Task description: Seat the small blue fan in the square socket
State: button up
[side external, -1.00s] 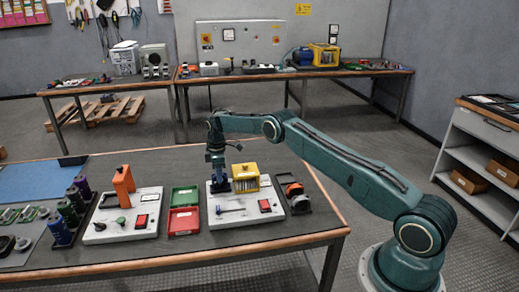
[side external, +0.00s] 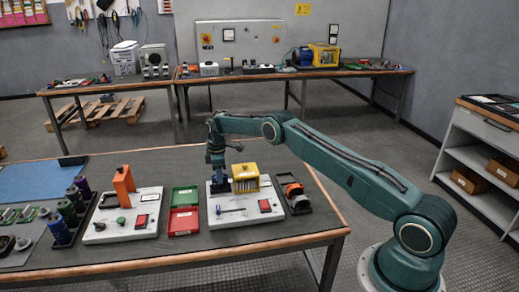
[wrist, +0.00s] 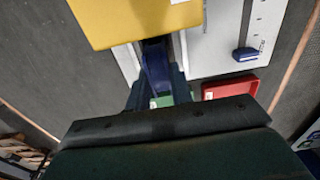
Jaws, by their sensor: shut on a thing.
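My gripper (side external: 217,178) points down at the left side of the yellow block on the right-hand white panel (side external: 226,215). In the wrist view its fingers (wrist: 155,92) are closed on the small blue fan (wrist: 156,66), which is partly hidden between them. The fan is low at the panel, close beside the yellow block (side external: 246,177); I cannot tell whether it touches the panel or is seated. The square socket is hidden from both views by the gripper and the block.
The yellow block (wrist: 125,18) fills the top of the wrist view. A blue-handled slider and a red switch (side external: 264,205) are on the panel. Green (side external: 184,196) and red (side external: 183,221) bins stand to its left. A dark holder (side external: 297,200) is to its right.

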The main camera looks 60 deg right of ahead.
jog(key=shift+f, duration=0.15)
jog(key=o, duration=1)
jog(key=shift+r, duration=4)
